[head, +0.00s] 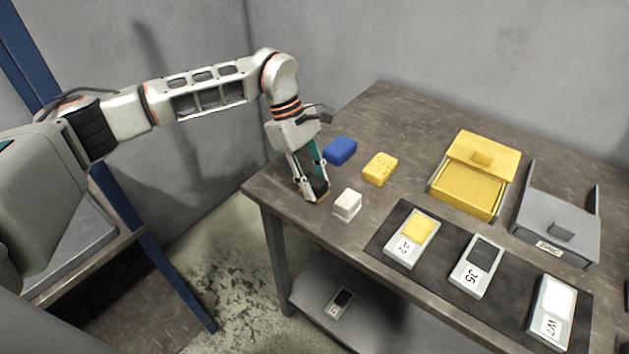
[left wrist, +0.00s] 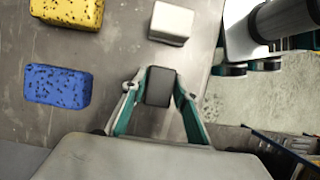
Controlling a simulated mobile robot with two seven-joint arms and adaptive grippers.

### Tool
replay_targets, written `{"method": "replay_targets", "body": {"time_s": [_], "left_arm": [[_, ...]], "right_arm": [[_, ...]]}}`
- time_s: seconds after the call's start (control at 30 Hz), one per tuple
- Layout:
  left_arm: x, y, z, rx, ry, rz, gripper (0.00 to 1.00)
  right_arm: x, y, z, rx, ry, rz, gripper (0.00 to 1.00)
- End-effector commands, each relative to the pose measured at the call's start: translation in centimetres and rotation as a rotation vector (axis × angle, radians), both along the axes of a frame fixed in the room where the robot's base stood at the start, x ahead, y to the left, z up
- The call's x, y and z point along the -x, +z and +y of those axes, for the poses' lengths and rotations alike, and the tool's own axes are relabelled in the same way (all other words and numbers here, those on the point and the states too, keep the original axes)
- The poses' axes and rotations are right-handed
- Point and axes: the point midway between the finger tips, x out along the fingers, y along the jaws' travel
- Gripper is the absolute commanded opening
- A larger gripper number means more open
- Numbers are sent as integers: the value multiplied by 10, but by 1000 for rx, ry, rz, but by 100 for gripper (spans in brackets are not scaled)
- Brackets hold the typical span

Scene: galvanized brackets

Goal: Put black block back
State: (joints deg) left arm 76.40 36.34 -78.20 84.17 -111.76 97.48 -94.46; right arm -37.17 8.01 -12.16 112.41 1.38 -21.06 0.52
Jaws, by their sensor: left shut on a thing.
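The black block (left wrist: 160,87) is between the fingers of my left gripper (head: 314,192), which is shut on it. In the head view the block (head: 319,188) is partly hidden by the fingers, low over the table's left corner; I cannot tell if it touches the table. A dark mat (head: 382,240) carries three light holders: A2 (head: 402,247) with a yellow piece, J5 (head: 468,279) with a dark face that may be a piece or a recess, and W7 (head: 547,328) with a white piece. My right gripper is not in view.
A white block (head: 347,204), a yellow sponge-like block (head: 380,168) and a blue one (head: 340,150) stand near the gripper. A yellow box (head: 467,191) and a grey ZINC box (head: 556,240) are farther right. A small dark-faced holder (head: 340,302) lies on the lower shelf.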

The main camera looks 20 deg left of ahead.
Motion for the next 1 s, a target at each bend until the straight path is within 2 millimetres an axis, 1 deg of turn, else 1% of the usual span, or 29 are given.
{"method": "replay_targets", "body": {"time_s": [0.17, 0.33, 0.37, 0.4, 0.77, 0.87, 1.0], "left_arm": [[-1, 2, 0, 1, 0, -2, 8], [-1, -3, 0, 0, -1, -1, 8], [-1, -2, 0, 1, 0, -2, 36], [-1, -2, 0, 1, 0, -2, 45], [-1, 0, 0, 1, 0, -2, 45], [-2, 7, 2, 0, 1, -3, 45], [-5, 27, 10, 1, 1, -5, 45]], "right_arm": [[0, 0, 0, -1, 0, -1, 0], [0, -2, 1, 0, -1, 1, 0], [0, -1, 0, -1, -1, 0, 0], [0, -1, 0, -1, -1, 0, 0], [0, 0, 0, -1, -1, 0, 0], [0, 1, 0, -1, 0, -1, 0], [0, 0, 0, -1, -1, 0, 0]]}}
